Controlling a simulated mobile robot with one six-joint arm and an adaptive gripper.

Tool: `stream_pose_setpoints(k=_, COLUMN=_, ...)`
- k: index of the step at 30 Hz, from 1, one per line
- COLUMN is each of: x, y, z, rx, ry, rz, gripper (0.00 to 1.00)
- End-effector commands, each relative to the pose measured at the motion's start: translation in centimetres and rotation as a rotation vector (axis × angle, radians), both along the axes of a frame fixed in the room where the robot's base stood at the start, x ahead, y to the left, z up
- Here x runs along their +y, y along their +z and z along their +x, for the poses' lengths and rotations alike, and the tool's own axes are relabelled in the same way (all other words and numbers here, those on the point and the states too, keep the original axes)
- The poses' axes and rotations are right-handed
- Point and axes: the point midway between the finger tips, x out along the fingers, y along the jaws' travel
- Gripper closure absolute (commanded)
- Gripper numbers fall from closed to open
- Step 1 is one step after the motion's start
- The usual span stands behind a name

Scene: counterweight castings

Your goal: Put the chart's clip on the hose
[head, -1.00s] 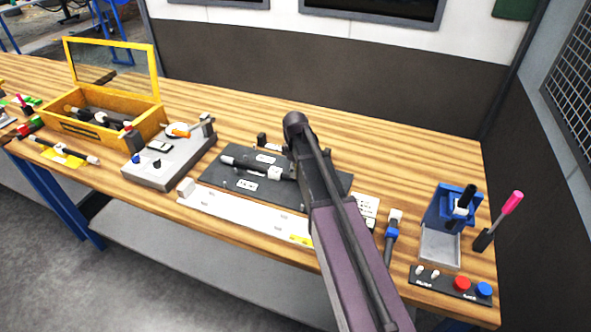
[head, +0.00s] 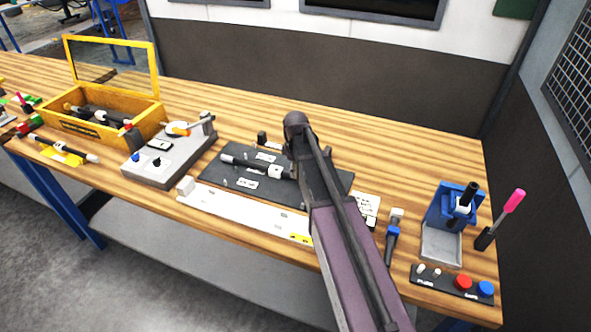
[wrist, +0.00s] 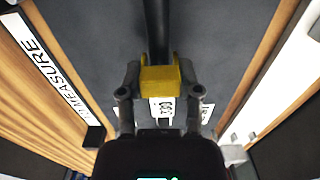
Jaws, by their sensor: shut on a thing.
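In the wrist view my gripper (wrist: 160,82) is shut on a yellow clip (wrist: 158,76). A black hose (wrist: 157,28) runs from the clip toward the top of the picture. The clip is over the hose in this view; I cannot tell whether it touches or is seated around it. In the head view the hose (head: 243,163) lies on a dark mat (head: 225,182), and my arm hides the clip and most of my gripper. A white card with symbols (head: 367,208), probably the chart, lies right of my arm, partly hidden.
A long white strip (head: 235,211) lies along the front of the mat. A grey fixture (head: 160,172) and an open yellow box (head: 148,122) stand left. A blue press (head: 440,215), a pink-handled lever (head: 512,202) and a button panel (head: 448,280) are right. The bench behind the mat is mostly clear.

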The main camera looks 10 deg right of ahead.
Motion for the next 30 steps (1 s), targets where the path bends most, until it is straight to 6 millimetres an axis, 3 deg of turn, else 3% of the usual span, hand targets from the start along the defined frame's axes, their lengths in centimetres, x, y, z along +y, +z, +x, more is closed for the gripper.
stream_pose_setpoints(k=30, x=0.0, y=-1.1, z=0.0, rx=0.000, ry=0.000, rz=0.000, gripper=0.74)
